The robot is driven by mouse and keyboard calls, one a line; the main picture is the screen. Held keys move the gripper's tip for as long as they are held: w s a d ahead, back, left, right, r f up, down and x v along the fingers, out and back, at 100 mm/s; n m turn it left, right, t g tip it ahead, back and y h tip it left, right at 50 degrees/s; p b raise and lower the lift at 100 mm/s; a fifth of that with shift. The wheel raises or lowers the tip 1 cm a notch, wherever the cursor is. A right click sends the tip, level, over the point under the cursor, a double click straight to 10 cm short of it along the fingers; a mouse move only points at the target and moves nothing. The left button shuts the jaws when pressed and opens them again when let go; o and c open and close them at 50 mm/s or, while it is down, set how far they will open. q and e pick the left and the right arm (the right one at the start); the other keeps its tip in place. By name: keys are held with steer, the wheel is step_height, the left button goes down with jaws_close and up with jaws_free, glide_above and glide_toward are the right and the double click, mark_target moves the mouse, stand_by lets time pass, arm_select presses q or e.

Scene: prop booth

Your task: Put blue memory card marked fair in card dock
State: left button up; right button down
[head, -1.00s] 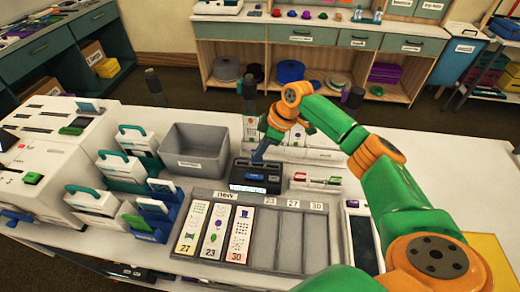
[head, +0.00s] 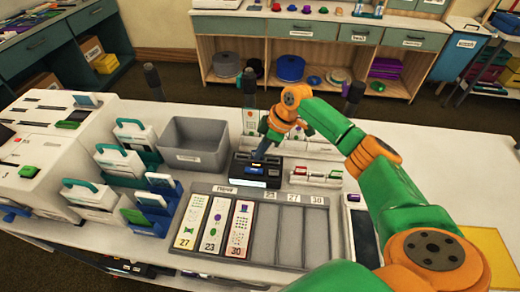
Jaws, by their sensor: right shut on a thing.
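My right gripper (head: 261,153) points down at the top of a small black device with a pale front label, which looks like the card dock (head: 240,169). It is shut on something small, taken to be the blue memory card. The fingers and the dock's top hide that piece, and its marking cannot be read. I cannot tell whether it is in a slot or just above it. My left gripper is not in view.
A grey tray (head: 285,190) with several printed strips lies in front of the dock. A grey bin (head: 193,158) and several card holders (head: 126,160) stand to the left. A small rack (head: 316,176) with red and green pieces is close on the right.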

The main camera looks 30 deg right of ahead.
steer(key=c, duration=0.9)
jaws_free()
steer(key=shift+c, duration=0.2)
steer(key=b+v, duration=0.1)
steer(key=v, duration=0.6)
steer(key=shift+d+r, duration=0.1)
